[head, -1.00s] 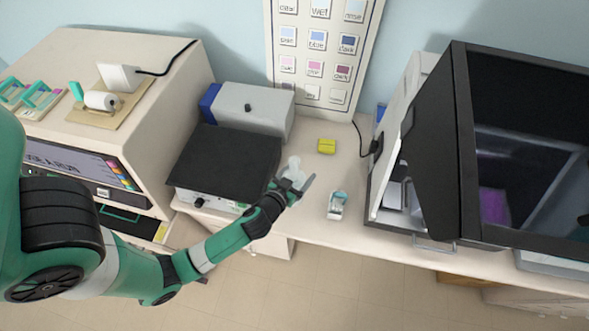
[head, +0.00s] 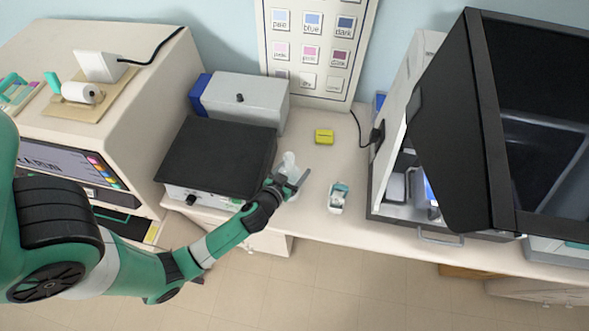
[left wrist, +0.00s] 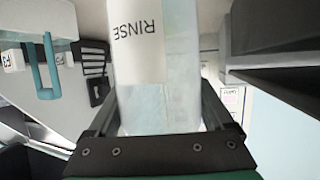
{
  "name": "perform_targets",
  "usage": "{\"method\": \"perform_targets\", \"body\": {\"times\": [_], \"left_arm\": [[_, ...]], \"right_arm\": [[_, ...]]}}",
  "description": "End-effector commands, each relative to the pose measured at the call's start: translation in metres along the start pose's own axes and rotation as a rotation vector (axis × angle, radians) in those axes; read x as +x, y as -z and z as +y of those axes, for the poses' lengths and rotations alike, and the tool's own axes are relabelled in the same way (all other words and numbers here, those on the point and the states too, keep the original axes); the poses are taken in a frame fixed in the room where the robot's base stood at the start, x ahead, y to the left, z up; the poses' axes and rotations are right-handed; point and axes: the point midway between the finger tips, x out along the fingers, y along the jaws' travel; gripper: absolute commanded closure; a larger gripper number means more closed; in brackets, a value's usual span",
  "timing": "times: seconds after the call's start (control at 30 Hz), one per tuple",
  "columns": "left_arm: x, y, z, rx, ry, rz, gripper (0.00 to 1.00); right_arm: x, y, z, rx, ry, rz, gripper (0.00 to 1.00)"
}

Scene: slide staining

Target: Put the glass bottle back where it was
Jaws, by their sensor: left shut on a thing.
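The glass bottle (head: 289,162) is clear and whitish, and stands upright just right of the black-topped device in the head view. In the left wrist view the bottle (left wrist: 180,95) fills the middle, with a white label reading RINSE that appears upside down. My left gripper (head: 289,184) is shut on the bottle, with a finger on each side of it. The gripper hides the bottle's lower part in the head view, so I cannot tell whether its base touches the counter. My right gripper is not in view.
The black-topped device (head: 217,157) is close on the left. A small white-and-teal holder (head: 338,197) stands to the right, and a yellow block (head: 324,136) lies behind. A large dark-hooded cabinet (head: 440,130) fills the right. Counter between holder and block is clear.

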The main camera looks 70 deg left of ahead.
Motion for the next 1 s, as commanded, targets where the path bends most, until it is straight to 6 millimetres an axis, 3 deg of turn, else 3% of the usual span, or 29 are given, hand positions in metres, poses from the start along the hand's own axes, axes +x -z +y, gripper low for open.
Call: {"method": "perform_targets", "body": {"times": [0.03, 0.1, 0.47, 0.8, 1.0], "left_arm": [[0.000, -0.002, 0.000, 0.000, 0.000, -0.002, 0.09], [0.000, -0.001, 0.000, 0.000, 0.000, -0.002, 0.00], [-0.008, 0.001, 0.001, 0.001, -0.002, -0.001, 0.00], [-0.089, -0.002, 0.002, 0.005, -0.008, -0.003, 0.00], [-0.116, 0.001, 0.001, 0.002, -0.005, -0.002, 0.00]], "right_arm": [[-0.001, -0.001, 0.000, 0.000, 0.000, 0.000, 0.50], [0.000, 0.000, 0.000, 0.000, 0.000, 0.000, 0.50], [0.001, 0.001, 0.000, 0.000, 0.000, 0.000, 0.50], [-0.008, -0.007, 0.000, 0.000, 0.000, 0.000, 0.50], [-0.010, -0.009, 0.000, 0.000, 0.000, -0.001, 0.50]]}}
